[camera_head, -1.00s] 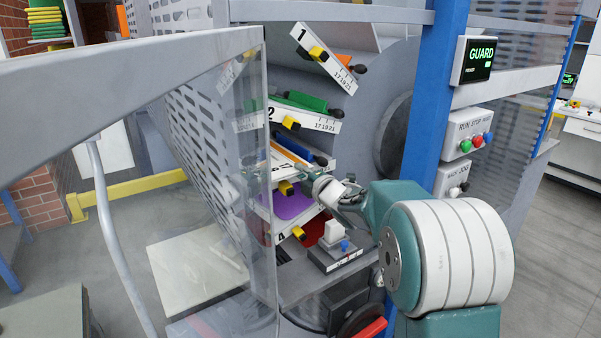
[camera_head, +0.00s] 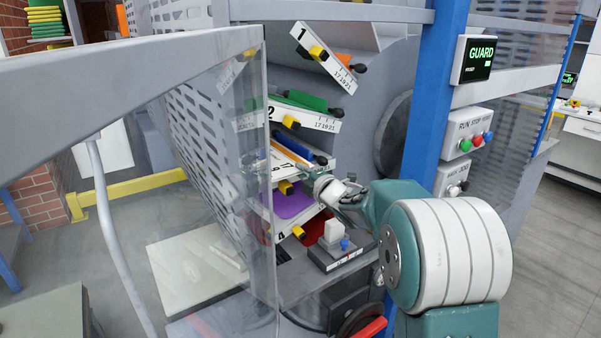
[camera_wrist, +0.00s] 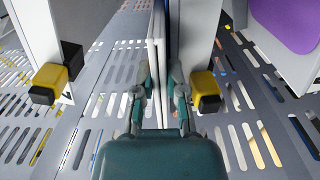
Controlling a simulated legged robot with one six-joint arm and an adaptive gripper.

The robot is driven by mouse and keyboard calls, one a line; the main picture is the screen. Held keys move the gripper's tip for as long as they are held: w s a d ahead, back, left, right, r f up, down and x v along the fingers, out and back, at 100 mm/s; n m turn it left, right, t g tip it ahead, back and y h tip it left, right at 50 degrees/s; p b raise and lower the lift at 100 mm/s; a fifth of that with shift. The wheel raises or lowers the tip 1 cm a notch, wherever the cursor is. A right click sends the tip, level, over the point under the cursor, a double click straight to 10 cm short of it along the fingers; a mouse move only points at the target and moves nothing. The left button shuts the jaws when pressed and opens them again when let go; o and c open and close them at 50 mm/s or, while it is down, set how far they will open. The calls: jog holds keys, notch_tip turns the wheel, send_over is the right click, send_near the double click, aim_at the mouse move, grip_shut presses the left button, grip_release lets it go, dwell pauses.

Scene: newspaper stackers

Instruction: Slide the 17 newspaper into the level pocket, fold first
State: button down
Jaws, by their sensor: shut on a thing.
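A rotating rack of stacked pockets stands behind a clear guard. Pocket 1 (camera_head: 325,58) tilts steeply and pocket 2 (camera_head: 308,117) tilts slightly. The pocket below it (camera_head: 298,163), with an orange edge and a blue part, lies closer to level, its label partly hidden by my arm. Pocket 4 (camera_head: 292,234) tilts the other way. In the wrist view my gripper (camera_wrist: 160,95) is shut on a thin, pale, upright-looking sheet edge, the newspaper (camera_wrist: 157,45). Its number and fold cannot be read.
The clear guard panel (camera_head: 262,110) with its grey frame stands close left of my arm. A blue post (camera_head: 435,110) with button boxes (camera_head: 470,135) stands at right. Yellow knobs (camera_wrist: 207,92) flank my fingers. A block with a blue button (camera_head: 342,248) sits below.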

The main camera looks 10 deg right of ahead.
jog(key=shift+w+d, duration=0.2)
jog(key=shift+d, duration=0.4)
dwell(0.3)
jog(key=c, duration=0.6)
grip_release()
jog(key=shift+s, duration=0.1)
jog(key=shift+v, duration=3.4)
jog(key=shift+v, duration=6.1)
